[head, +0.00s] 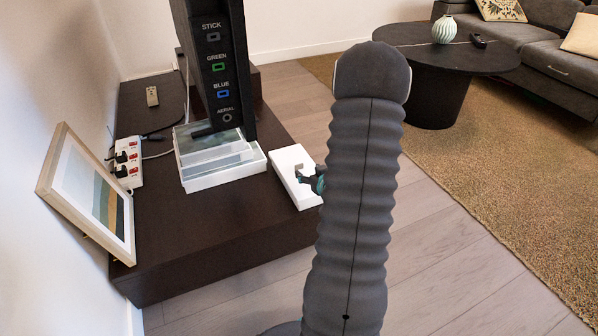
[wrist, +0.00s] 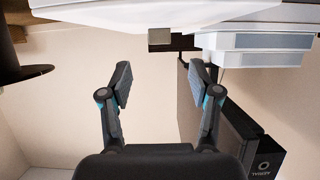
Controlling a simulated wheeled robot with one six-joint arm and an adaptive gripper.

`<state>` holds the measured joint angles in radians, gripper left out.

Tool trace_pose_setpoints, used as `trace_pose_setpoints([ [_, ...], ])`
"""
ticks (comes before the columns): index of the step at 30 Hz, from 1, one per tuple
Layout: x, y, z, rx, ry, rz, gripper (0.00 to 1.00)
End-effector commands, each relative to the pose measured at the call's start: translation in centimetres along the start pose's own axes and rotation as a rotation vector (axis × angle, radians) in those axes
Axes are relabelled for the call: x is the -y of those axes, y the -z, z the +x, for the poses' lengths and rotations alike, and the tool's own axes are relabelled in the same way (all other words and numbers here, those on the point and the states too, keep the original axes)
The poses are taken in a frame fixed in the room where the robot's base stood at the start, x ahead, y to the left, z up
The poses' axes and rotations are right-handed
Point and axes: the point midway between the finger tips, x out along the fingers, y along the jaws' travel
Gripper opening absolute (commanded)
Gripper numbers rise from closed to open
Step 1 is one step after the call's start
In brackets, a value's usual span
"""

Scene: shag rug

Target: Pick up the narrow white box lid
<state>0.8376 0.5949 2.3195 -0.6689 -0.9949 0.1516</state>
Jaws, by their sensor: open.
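The narrow white box lid (head: 290,163) lies on the dark brown low cabinet, to the right of a white open box. A small greyish patch shows on its top, too small to make out. My gripper (head: 316,180) is at the lid's right side in the head view, and my arm hides part of both. In the wrist view, my gripper (wrist: 160,75) has its two fingers apart with nothing between them. A white surface (wrist: 110,17), likely the lid, spans the top of that view beyond the fingertips. I cannot tell whether they touch.
The white open box (head: 222,178) stands left of the lid, beneath a black screen edge (head: 217,75) with labelled ports. A picture frame (head: 92,195) leans at the wall near a power strip (head: 128,162). The cabinet (head: 200,235) is bare in front.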

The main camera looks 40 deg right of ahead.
Motion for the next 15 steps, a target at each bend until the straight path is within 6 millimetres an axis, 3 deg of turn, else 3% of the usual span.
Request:
trace_pose_setpoints([
  [10,0.0,-0.1,2.8,0.0,0.001,0.0,0.62],
  [15,0.0,-0.1,5.2,0.0,0.002,-0.001,0.62],
])
